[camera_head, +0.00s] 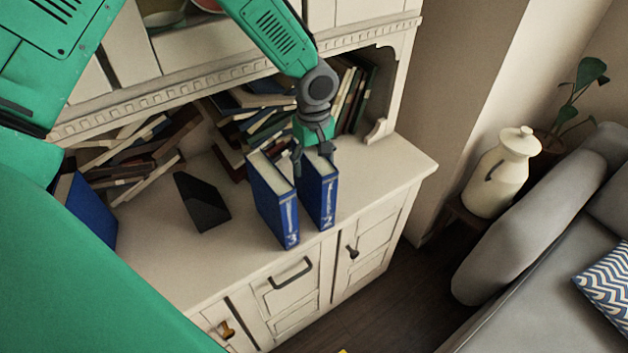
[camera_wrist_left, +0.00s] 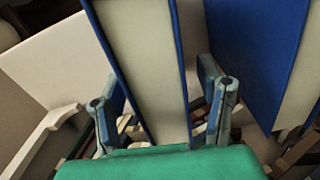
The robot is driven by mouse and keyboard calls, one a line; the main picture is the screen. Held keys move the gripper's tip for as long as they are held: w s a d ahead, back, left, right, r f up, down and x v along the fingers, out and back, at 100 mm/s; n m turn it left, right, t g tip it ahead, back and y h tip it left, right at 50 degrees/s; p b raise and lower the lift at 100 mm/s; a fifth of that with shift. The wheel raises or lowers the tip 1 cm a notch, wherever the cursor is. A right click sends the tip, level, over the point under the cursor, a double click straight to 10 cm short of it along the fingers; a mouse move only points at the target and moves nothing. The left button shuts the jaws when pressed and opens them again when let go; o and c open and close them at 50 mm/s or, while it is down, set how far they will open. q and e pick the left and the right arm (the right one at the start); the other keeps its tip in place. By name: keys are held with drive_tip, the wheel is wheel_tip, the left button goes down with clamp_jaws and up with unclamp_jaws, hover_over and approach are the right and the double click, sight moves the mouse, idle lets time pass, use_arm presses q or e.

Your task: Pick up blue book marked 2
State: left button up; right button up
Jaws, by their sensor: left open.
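The blue book marked 2 (camera_head: 320,197) stands upright on the cabinet top, its numbered spine towards the front edge. My left gripper (camera_head: 312,152) is at its upper rear part, with the fingers apart on either side of it. In the left wrist view the book (camera_wrist_left: 152,65) shows its pale page edge between the open fingers of my left gripper (camera_wrist_left: 163,105). I cannot tell whether either finger touches it. The blue book marked 3 (camera_head: 272,200) stands close on its left; it also shows at the right of the left wrist view (camera_wrist_left: 258,50). My right gripper is out of view.
A black bookend-like block (camera_head: 203,205) stands left of the books. Another blue book (camera_head: 90,212) is further left. Piled books (camera_head: 140,150) and a row of upright books (camera_head: 352,95) fill the back. The cabinet top (camera_head: 385,170) is clear to the right.

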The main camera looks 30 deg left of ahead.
use_arm(q)
drive_tip(key=shift+f, duration=0.55)
drive_tip(key=shift+w, duration=0.1)
clamp_jaws()
drive_tip(key=shift+r, duration=0.1)
